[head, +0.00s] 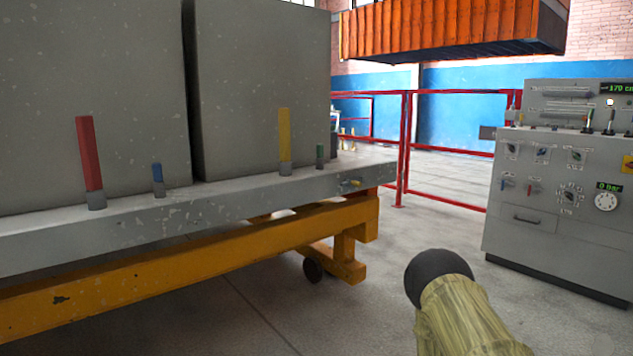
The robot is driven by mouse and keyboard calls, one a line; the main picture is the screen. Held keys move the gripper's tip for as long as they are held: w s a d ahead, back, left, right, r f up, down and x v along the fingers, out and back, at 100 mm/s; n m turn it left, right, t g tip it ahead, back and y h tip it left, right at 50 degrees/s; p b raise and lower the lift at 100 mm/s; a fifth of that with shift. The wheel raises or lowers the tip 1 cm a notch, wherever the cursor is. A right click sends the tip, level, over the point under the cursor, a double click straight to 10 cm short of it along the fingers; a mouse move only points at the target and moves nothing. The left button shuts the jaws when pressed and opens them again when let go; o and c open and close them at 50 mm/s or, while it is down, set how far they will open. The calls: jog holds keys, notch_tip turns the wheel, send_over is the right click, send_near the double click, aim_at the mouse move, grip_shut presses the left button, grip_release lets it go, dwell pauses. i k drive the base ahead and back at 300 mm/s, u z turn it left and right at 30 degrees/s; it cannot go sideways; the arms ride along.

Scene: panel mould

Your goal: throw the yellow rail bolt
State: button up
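A tall yellow post (285,138) stands in a grey socket on top of the same rail, to the left of the fitting. My gripper cannot be seen in the head view, so its fingers and its distance from the bolt do not show.
Large grey panels (265,85) stand behind the rail, with red (90,155), blue (157,178) and green (320,153) posts along it. A yellow-orange wheeled frame (190,262) is below. A grey control cabinet (560,200) stands right. Open floor lies between.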

aim_at(357, 183)
jog(key=u, duration=0.35)
jog(key=i, duration=1.1)
jog(key=z, duration=0.1)
